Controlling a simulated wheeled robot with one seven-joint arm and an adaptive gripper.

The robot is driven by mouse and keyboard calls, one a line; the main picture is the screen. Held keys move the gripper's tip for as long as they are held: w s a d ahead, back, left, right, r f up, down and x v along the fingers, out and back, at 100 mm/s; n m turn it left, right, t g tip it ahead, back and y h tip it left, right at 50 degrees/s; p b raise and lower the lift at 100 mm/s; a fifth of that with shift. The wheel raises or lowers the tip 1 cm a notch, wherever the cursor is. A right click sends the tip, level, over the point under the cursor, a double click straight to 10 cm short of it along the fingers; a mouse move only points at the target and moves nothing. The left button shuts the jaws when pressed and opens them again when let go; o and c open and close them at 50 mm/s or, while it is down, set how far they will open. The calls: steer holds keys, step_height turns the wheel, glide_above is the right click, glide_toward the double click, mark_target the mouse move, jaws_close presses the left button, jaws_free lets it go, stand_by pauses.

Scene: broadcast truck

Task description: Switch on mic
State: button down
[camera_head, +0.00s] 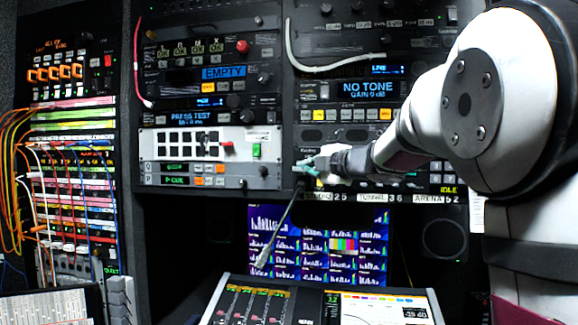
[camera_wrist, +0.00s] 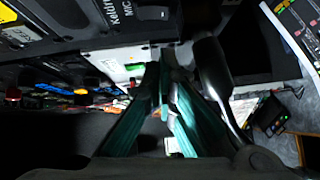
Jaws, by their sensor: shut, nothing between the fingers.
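A thin gooseneck mic (camera_head: 278,232) hangs down from the rack panel below my gripper (camera_head: 308,166) in the head view, its tip in front of the screens. In the wrist view a grey curved stem (camera_wrist: 215,80), probably this mic, passes close to the right of my gripper (camera_wrist: 163,72). The gripper is shut and empty, its teal fingers together close to the rack front. In the wrist view a panel label (camera_wrist: 125,18) reads partly "MIC", with a small pale switch or knob (camera_wrist: 152,13) beside it. I cannot tell the switch's position or whether the fingers touch anything.
A white panel (camera_head: 205,143) with dark buttons, a red lever and a green button (camera_head: 256,151) is left of the gripper. Multi-view screens (camera_head: 320,245) and a mixing console (camera_head: 325,300) lie below. A patch bay (camera_head: 75,170) with cables stands at left.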

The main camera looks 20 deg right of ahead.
steer(key=shift+w+d+f, duration=0.15)
steer(key=shift+w+d, duration=0.95)
steer(key=shift+w, duration=0.1)
steer(key=shift+w+d+f+p, duration=0.15)
steer(key=shift+w+p, duration=0.15)
steer(key=shift+p, duration=0.05)
